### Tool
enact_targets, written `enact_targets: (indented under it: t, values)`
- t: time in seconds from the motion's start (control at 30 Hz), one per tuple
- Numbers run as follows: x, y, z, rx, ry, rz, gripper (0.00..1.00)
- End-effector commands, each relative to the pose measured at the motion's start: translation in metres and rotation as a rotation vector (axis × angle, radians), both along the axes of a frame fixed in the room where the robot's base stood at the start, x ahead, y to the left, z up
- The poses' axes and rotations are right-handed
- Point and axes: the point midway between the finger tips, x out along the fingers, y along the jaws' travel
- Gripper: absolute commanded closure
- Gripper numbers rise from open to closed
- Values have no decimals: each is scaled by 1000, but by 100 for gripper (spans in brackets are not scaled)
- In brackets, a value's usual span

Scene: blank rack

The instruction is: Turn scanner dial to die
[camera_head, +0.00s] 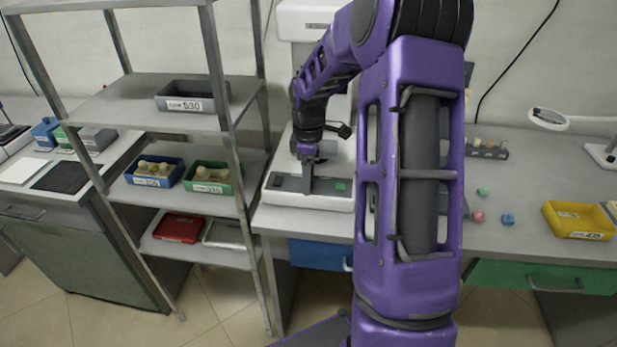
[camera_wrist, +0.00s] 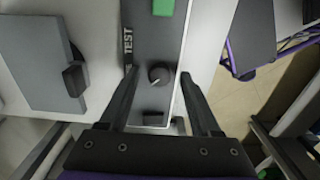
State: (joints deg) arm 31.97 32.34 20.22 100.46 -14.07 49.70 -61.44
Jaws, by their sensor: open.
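The scanner (camera_head: 315,20) is a white machine on the bench, with a grey control panel (camera_head: 325,200) on its front base. In the wrist view the scanner dial (camera_wrist: 160,75) is a round dark knob with a light mark pointing to the lower left. The word TEST is printed on the panel beside it. My gripper (camera_wrist: 159,84) is open, with one finger on each side of the dial. I cannot tell whether the fingers touch it. In the head view my gripper (camera_head: 307,172) is over the panel and hides the dial.
A green button (camera_wrist: 163,7) and a dark block (camera_wrist: 153,118) are on the panel, either side of the dial. A metal rack (camera_head: 222,120) with bins stands to the left. Several small cubes and a yellow tray (camera_head: 578,220) lie on the bench at right.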

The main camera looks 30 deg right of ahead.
Motion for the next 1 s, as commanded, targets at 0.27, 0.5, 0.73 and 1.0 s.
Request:
enact_targets:
  t: [0.27, 0.5, 0.73, 1.0]
  values:
    - [0, 0, 0, 0, 0, 0, 75]
    - [0, 0, 1, 0, 0, 0, 100]
    - [0, 0, 1, 0, 0, -17, 100]
    - [0, 1, 2, 0, 0, -138, 100]
